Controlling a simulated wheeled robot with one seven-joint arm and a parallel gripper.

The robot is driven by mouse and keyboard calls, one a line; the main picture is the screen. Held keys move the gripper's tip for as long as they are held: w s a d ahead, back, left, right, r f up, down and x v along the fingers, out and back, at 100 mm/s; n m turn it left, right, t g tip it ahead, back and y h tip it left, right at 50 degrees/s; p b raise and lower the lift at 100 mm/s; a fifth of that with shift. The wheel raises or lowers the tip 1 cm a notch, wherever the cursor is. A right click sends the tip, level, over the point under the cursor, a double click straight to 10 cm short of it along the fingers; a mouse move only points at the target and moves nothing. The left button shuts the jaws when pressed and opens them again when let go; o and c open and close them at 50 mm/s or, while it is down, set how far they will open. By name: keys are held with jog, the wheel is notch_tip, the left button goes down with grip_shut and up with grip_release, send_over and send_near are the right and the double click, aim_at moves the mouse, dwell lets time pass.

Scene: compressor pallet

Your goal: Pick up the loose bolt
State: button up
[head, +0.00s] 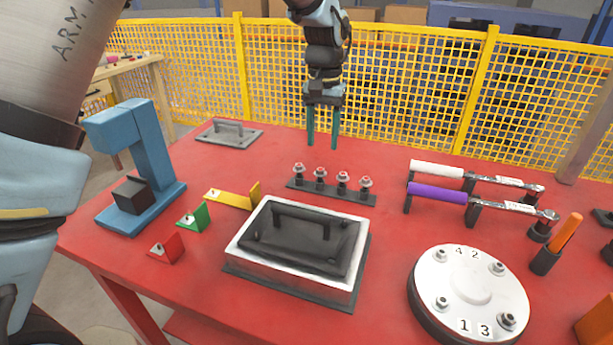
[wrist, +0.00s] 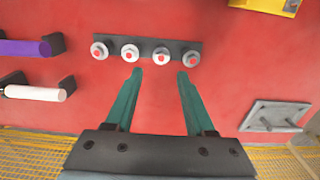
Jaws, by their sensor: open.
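Several bolts with silver washers and red-marked tops stand upright in a row on a dark rack (head: 332,192). One of them is the right-end bolt (head: 365,184) in the head view. The wrist view shows the rack (wrist: 146,43) beyond my fingertips, with a middle bolt (wrist: 161,56) between their lines. I cannot tell which bolt is the loose one. My gripper (head: 322,146) points down above the table behind the rack, open and empty. Its green fingers (wrist: 160,74) are apart and touch no bolt. A round silver flange (head: 470,276) with bolts and number labels sits at front right.
A black-handled cover on a white-rimmed box (head: 262,258) stands in front of the rack. Two wrenches, with white (head: 437,169) and purple (head: 436,192) grips, lie on stands at right. A blue press (head: 150,150) stands left. A grey handled plate (head: 228,137) lies back left. Yellow mesh fence stands behind.

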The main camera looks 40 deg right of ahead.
aim_at(320, 169)
notch_tip(320, 169, down, 10)
jog(key=p, duration=0.3)
jog(key=shift+w+f, duration=0.1)
jog(key=shift+f, duration=0.1)
grip_shut()
dwell(0.4)
